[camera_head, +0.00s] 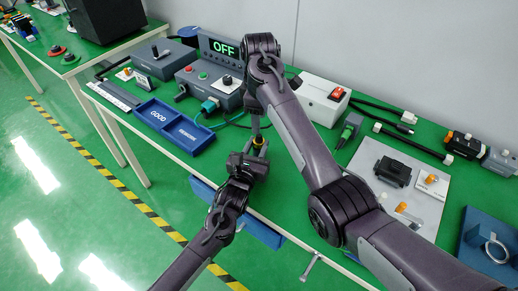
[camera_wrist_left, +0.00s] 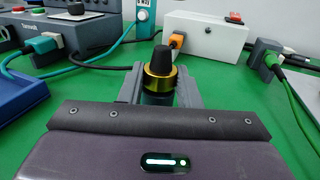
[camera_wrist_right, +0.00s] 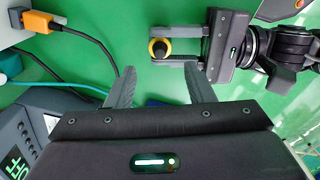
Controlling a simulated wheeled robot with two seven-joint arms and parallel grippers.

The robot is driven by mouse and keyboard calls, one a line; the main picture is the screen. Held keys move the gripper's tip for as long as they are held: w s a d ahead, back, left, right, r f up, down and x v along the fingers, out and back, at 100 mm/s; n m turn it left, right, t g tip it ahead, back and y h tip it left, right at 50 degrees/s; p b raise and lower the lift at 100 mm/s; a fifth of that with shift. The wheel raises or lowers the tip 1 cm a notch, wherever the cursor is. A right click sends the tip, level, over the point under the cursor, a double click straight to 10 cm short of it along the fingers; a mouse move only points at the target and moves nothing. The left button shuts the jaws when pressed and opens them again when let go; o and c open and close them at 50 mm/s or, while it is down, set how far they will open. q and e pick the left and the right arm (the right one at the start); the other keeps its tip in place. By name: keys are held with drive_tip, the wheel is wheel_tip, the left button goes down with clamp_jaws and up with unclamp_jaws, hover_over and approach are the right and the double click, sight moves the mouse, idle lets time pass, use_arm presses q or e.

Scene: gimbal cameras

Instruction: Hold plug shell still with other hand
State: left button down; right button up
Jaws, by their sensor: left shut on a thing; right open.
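The plug shell (camera_wrist_left: 158,80), dark with a gold ring and a black top, stands upright between the fingers of my left gripper (camera_wrist_left: 158,92). In the right wrist view the shell (camera_wrist_right: 160,48) is seen end-on, held at the tips of the left fingers. My right gripper (camera_wrist_right: 162,84) is open and empty. Its fingers spread apart near the shell, which lies beyond the tips. The shell's lower part is hidden by the left gripper.
A blue tray marked GOOD (camera_head: 172,122) lies left of the grippers. A tester box with an OFF display (camera_head: 218,75) stands behind it. A white box with a red switch (camera_head: 322,98) and a green plug (camera_head: 347,128) stand right. Cables cross the green table.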

sight(259, 137)
drive_tip(key=shift+f, duration=0.1)
drive_tip(key=shift+f, duration=3.9)
drive_tip(key=shift+c, duration=0.2)
drive_tip(key=c, duration=1)
drive_tip(key=shift+o, duration=0.2)
drive_tip(key=m, duration=0.3)
drive_tip(key=o, duration=1.1)
drive_tip(key=shift+r, duration=0.1)
